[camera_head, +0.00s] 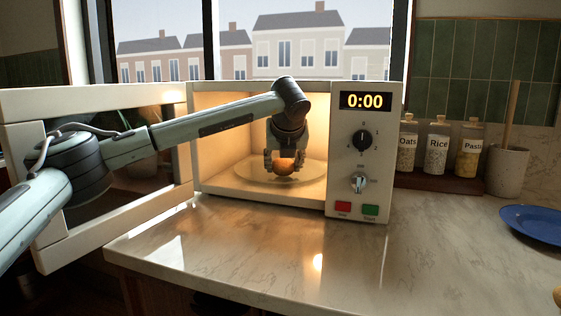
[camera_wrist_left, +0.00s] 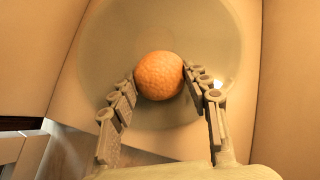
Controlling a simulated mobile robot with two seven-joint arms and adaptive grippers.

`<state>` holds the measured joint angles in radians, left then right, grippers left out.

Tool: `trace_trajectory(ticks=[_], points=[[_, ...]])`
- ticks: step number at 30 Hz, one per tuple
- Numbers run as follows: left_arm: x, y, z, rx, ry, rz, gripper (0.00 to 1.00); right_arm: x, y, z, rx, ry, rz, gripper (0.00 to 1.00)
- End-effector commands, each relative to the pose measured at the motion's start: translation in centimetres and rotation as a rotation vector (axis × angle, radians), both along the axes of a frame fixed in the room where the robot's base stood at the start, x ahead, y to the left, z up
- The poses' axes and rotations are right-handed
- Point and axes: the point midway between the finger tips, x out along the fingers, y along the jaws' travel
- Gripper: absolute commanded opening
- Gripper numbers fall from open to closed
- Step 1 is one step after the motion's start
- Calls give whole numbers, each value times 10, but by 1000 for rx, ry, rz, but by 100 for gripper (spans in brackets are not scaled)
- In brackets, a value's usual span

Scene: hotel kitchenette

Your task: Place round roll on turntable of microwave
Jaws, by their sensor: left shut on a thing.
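The round roll (camera_head: 285,166) is orange-brown and sits between the fingers of my left gripper (camera_head: 285,160), inside the lit microwave (camera_head: 358,205). In the left wrist view the roll (camera_wrist_left: 159,76) is between both fingertips of my left gripper (camera_wrist_left: 159,84), which is shut on it. The roll is over the round turntable (camera_head: 245,172); the turntable also shows behind it in the left wrist view (camera_wrist_left: 105,50). I cannot tell whether the roll touches the turntable. My right gripper is not in view.
The microwave door (camera_head: 110,215) stands open at the left, with my left arm passing in front of it. Jars of oats (camera_head: 407,146), rice (camera_head: 437,148) and pasta (camera_head: 470,150) stand at the right, near a utensil pot (camera_head: 507,171) and blue plate (camera_head: 535,224). The front counter is clear.

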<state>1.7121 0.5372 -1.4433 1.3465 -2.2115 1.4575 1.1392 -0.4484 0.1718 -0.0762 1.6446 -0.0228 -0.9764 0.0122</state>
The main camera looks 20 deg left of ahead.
Motion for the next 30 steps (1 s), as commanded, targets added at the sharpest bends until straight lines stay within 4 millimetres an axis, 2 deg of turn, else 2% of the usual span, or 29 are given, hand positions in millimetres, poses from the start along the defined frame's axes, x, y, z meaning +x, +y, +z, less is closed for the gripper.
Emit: trace_trajectory(ticks=[13,14,18,30], points=[[0,0,-3,1,0,-1,14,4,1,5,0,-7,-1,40],[0,0,-2,1,0,0,51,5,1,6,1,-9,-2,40],[0,0,-2,1,0,0,68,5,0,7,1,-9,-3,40],[0,0,1,1,0,-1,68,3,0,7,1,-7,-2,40]])
